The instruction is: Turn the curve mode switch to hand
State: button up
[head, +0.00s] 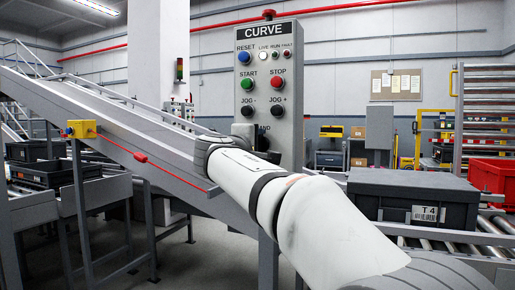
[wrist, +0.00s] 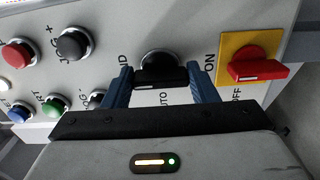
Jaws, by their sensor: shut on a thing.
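The curve mode switch (wrist: 160,62) is a black rotary knob on the grey control panel, in the upper middle of the wrist view. My gripper (wrist: 160,80) has its two blue fingers on either side of the knob's handle and is shut on it. Part of a "HAND" label shows left of the knob and part of an "AUTO" label below it.
In the wrist view a red ON/OFF switch (wrist: 258,71) on a yellow plate is close right of my gripper. The black JOG + button (wrist: 73,44) and red button (wrist: 18,54) are to the left. In the head view a sloping conveyor (head: 130,120) lies left and a dark tote (head: 412,198) right.

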jog(key=o, duration=1)
jog(key=p+v, duration=0.1)
jog(key=v, duration=0.6)
jog(key=shift+s+a, duration=0.1)
jog(key=shift+s, duration=0.2)
